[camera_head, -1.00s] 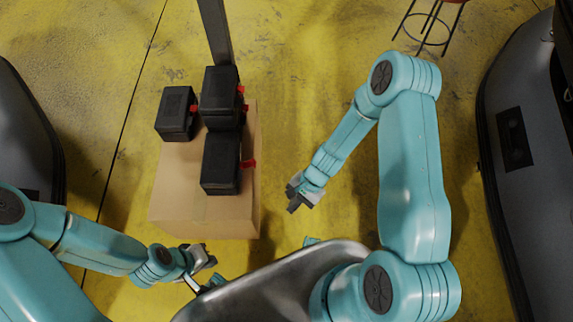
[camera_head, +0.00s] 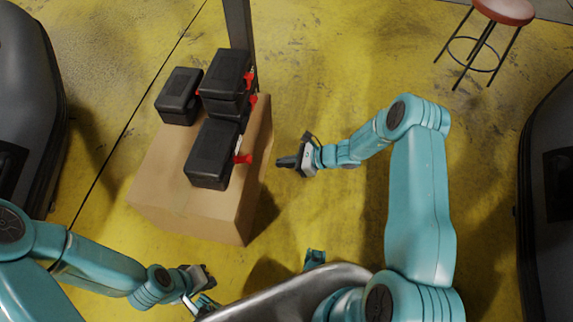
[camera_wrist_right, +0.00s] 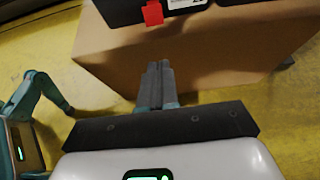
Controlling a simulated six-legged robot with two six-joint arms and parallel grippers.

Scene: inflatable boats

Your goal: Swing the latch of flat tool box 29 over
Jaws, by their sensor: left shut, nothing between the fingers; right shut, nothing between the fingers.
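Several black tool boxes with red latches sit on a cardboard box (camera_head: 180,195): a front box (camera_head: 211,152), a rear-left box (camera_head: 179,95) and a rear stack (camera_head: 225,72). Which one is 29 cannot be read in the head view. The front box's red latch (camera_head: 243,159) sticks out to the right. My right gripper (camera_head: 283,162) is shut, empty and apart, right of that latch. In the right wrist view, my shut fingers (camera_wrist_right: 158,75) point at the cardboard side, below a red latch (camera_wrist_right: 153,13) and a partly cut-off white label (camera_wrist_right: 186,3). My left gripper (camera_head: 209,279) is shut and empty, low in front.
A dark post (camera_head: 239,30) stands behind the boxes. Dark inflatable boats flank the scene on the left (camera_head: 30,95) and right (camera_head: 548,200). A red-topped stool (camera_head: 503,10) stands at the back right. The yellow floor between the cardboard box and my right arm is clear.

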